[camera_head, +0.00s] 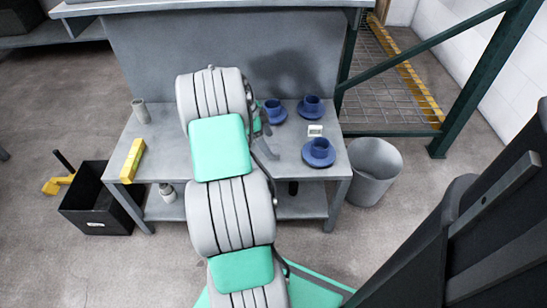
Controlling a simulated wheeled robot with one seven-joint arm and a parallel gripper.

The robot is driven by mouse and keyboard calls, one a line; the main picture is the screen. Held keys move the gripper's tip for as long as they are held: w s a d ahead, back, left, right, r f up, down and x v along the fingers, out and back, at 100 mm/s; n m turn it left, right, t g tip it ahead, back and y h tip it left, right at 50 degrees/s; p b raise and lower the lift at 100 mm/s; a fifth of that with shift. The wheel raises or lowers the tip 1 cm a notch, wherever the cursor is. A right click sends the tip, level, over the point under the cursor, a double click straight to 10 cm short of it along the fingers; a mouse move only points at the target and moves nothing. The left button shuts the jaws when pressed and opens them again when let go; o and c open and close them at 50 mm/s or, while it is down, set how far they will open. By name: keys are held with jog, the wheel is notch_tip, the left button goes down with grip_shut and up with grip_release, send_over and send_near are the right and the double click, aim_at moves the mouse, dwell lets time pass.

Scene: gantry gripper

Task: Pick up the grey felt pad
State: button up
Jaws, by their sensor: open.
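I cannot make out the grey felt pad; my arm hides a large part of the grey metal table (290,168). My gripper (264,148) shows only in part, as grey finger-like pieces at the right side of my arm, over the middle of the table. It is open, and I see nothing between the visible parts. How far it is above the tabletop is hard to tell.
A yellow block (133,160) and grey cylinder (140,112) stand left. A black crate (95,212) and grey bin (374,172) flank the table.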

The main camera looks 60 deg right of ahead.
aim_at(274, 148)
jog(key=b+x, duration=0.2)
jog(key=x, duration=0.3)
jog(key=shift+d, duration=0.25)
jog(key=shift+c, duration=0.6)
jog(key=c, duration=1.3)
jog(key=shift+r, duration=0.15)
